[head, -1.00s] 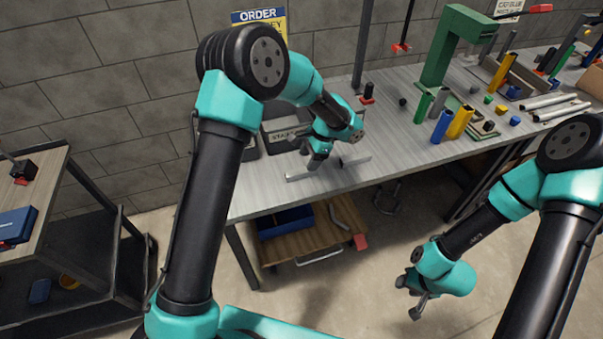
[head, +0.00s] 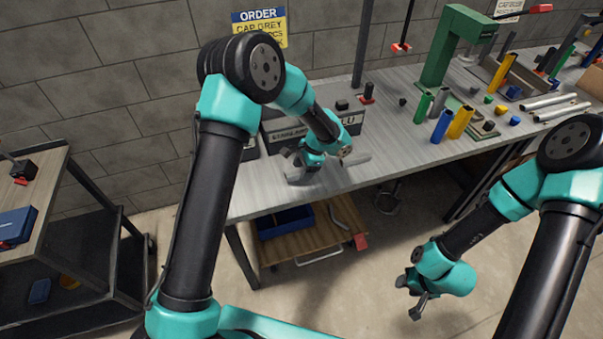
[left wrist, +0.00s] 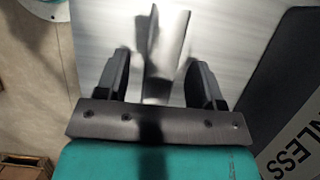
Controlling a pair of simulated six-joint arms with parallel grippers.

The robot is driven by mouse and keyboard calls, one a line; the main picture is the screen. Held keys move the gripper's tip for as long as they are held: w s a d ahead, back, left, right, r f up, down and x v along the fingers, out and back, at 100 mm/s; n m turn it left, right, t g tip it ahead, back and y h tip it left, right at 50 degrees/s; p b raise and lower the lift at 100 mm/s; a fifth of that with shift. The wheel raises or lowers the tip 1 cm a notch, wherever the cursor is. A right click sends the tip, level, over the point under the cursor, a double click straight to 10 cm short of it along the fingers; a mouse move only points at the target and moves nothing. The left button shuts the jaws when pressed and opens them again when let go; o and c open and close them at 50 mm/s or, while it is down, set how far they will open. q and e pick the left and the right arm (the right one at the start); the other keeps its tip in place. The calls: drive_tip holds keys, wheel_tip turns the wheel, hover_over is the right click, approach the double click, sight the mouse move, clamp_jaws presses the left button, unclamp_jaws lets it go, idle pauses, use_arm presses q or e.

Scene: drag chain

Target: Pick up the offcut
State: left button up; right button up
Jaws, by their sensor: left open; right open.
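The offcut, a short grey metal angle piece (left wrist: 172,38), lies on the grey bench top in the left wrist view. It points lengthwise between the fingers of my left gripper (left wrist: 160,72), which is open and empty. My right gripper (head: 408,299) is open and empty, away from the bench over the floor.
A grey bin (head: 275,129) with a stainless label stands behind my left gripper. Several coloured tubes (head: 442,125) and a green press (head: 440,60) stand further right on the bench. A lower wooden shelf (head: 312,237) holds a blue tray (head: 286,222).

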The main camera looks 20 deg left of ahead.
sight(298, 173)
use_arm(q)
drive_tip(key=c, duration=1.1)
drive_tip(key=shift+o, duration=0.2)
drive_tip(key=shift+r, duration=0.1)
drive_tip(key=shift+r, duration=0.55)
drive_tip(key=shift+s+d+r, duration=0.1)
drive_tip(key=shift+s+r, duration=0.1)
drive_tip(key=shift+r, duration=0.4)
drive_tip(key=shift+s+d+r, duration=0.1)
drive_tip(key=shift+s+r, duration=0.1)
drive_tip(key=shift+r, duration=0.4)
drive_tip(key=s+d+r, duration=0.1)
drive_tip(key=s+d, duration=0.3)
drive_tip(key=s, duration=1)
drive_tip(key=shift+s+r, duration=0.15)
drive_tip(key=shift+s, duration=0.2)
